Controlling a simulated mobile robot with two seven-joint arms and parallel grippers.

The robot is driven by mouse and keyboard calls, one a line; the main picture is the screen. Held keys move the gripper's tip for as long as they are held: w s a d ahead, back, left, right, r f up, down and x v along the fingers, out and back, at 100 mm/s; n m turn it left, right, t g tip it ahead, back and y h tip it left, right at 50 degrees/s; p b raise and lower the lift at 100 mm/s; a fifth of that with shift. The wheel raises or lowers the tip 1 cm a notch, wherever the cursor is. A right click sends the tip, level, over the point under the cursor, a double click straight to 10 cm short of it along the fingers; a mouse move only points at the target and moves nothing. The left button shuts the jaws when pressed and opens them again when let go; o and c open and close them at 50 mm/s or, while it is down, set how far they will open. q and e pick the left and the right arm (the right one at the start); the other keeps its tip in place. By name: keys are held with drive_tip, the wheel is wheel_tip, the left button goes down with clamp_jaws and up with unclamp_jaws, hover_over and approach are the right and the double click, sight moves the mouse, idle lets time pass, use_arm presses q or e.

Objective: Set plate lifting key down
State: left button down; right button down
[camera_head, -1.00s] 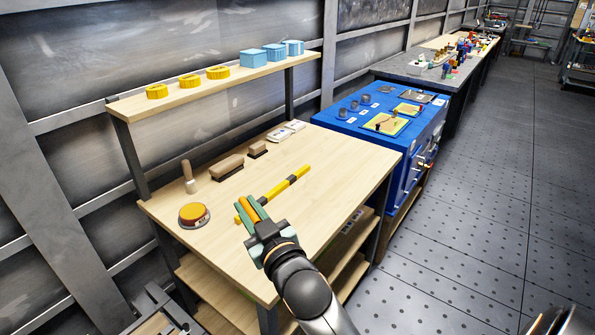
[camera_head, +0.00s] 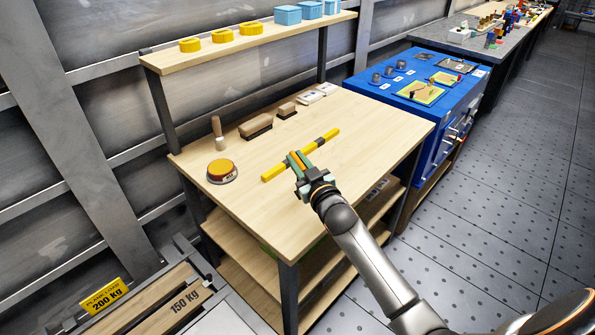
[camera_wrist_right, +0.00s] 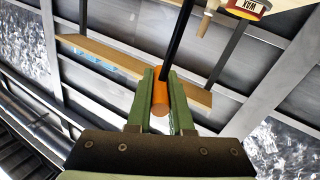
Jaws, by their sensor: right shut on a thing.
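The plate lifting key shows in the right wrist view as an orange handle (camera_wrist_right: 160,98) with a long black rod (camera_wrist_right: 178,45) running away from it. My right gripper (camera_wrist_right: 160,92) is shut on the orange handle between its green fingers. In the head view my right gripper (camera_head: 296,160) is over the wooden workbench (camera_head: 240,205), in front of a yellow and black bar (camera_head: 275,173). The key is barely visible there, and its rod and tip cannot be made out. My left gripper is not in view.
A shelf (camera_head: 290,30) runs above. The bench's front left is bare. A blue cabinet (camera_head: 400,65) stands behind right.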

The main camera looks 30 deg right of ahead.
drive_tip(key=shift+f, duration=1.5)
drive_tip(key=shift+f, duration=0.2)
drive_tip(key=c, duration=0.8)
unclamp_jaws()
